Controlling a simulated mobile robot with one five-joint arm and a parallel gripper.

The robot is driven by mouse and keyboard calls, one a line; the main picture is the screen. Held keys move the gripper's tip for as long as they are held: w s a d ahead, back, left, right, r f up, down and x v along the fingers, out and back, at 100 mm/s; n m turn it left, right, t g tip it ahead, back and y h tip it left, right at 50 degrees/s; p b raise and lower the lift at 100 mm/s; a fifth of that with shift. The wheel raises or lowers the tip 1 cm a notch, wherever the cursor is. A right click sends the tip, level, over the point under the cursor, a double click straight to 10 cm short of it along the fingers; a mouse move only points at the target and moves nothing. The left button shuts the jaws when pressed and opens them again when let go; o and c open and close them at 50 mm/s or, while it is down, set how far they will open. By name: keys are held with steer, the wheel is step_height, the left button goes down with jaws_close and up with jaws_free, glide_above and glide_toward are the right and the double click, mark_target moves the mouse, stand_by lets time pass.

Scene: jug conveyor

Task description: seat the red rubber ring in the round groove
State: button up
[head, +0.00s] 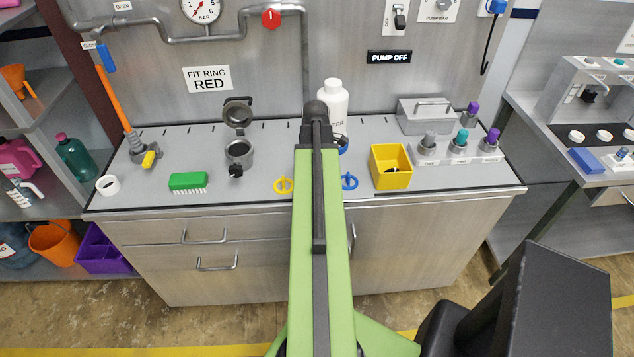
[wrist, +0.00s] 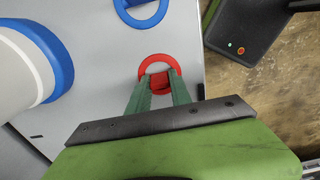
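The red ring (wrist: 158,62) lies on the grey counter near its edge in the wrist view; in the head view my arm hides it. My gripper (wrist: 162,84) reaches down over the ring, with its two green fingers on either side of a red part at the ring's near side. Whether the fingers press on it cannot be told. A dark round housing (head: 239,154) stands on the counter left of my arm in the head view, its hinged lid (head: 238,112) raised. No groove can be made out inside it at this size.
A yellow ring (head: 284,185) and a blue ring (head: 350,181) lie beside my arm. A green brush (head: 188,181), white bottle (head: 333,98) and yellow bin (head: 391,167) stand nearby. Signs read "FIT RING RED" (head: 207,79) and "PUMP OFF" (head: 389,57).

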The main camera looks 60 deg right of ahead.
jaws_close()
steer(key=shift+r, duration=0.1)
steer(key=shift+r+p, duration=0.2)
steer(key=shift+p, duration=0.1)
steer(key=r+p, duration=0.4)
steer(key=shift+s+r+p, duration=0.3)
steer(key=shift+r+p, duration=0.05)
steer(key=s+r+p, duration=0.5)
steer(key=s, duration=0.6)
steer(key=shift+d+r+p, duration=0.35)
steer(key=shift+d, duration=0.1)
